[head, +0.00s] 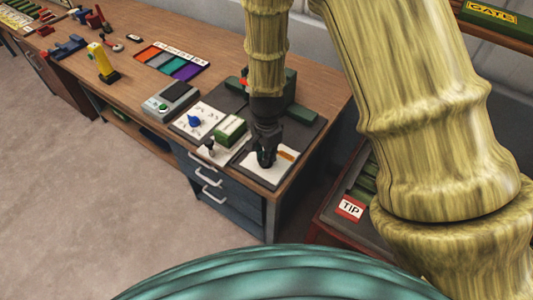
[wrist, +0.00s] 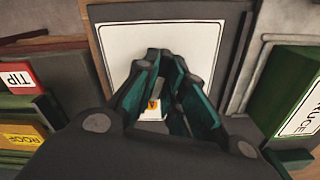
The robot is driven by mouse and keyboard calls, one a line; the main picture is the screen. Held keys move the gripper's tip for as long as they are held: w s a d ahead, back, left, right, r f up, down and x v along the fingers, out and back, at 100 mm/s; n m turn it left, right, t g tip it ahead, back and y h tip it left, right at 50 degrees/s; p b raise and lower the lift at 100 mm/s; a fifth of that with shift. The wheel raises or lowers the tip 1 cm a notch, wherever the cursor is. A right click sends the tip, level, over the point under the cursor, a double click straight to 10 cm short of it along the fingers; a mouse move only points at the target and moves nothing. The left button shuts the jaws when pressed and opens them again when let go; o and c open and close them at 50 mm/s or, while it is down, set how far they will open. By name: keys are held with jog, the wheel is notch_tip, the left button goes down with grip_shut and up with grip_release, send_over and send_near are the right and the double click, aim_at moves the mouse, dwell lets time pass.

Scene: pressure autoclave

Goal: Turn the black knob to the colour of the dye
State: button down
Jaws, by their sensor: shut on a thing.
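My gripper (head: 265,160) is over a white panel (head: 259,173) on the dark mat near the desk's front corner. In the wrist view its green-padded fingers (wrist: 165,100) are drawn together low over the same white panel (wrist: 190,45). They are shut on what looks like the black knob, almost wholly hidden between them. A small orange mark (wrist: 152,104) shows between the fingers. An orange strip (head: 286,155) lies on the panel beside the gripper. I cannot make out which thing shows the dye's colour.
A white panel with a blue knob (head: 194,121), a green block (head: 230,128) and a small dark-stemmed piece (head: 210,146) stand close left. A grey device (head: 171,98) and a tray of coloured strips (head: 185,72) lie farther back. A TIP-labelled box (head: 349,208) is at right.

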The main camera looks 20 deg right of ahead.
jog(key=n+p, duration=0.1)
jog(key=n, duration=0.4)
jog(key=shift+n, duration=0.3)
jog(key=n, duration=0.4)
jog(key=shift+n, duration=0.4)
jog(key=c, duration=1.5)
grip_release()
jog(key=shift+r, duration=0.1)
notch_tip(320, 180, up, 12)
